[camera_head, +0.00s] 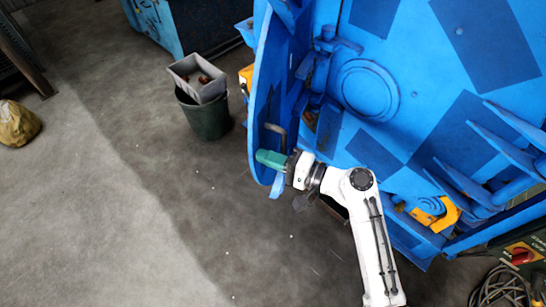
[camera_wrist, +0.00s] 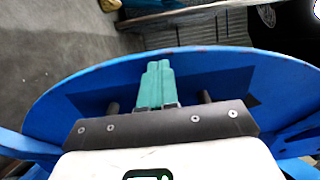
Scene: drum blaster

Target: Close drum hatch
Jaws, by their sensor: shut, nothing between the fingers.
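The blue drum hatch (camera_head: 262,80) stands swung out on the left side of the blue drum machine (camera_head: 400,120). A bent handle (camera_head: 276,132) sticks out from the hatch's inner face. My gripper (camera_head: 262,157) has green fingers that are shut and empty. It is at the lower part of the hatch, just below the handle. In the wrist view, the shut green fingertips (camera_wrist: 159,66) lie in front of the curved blue hatch (camera_wrist: 225,66). I cannot tell whether the fingers touch it.
A dark green bin (camera_head: 207,120) with a grey crate (camera_head: 196,78) on top stands left of the hatch. A yellow sack (camera_head: 17,122) lies far left. Coiled cables (camera_head: 502,287) and a control box (camera_head: 522,256) are at the lower right. The concrete floor at the lower left is clear.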

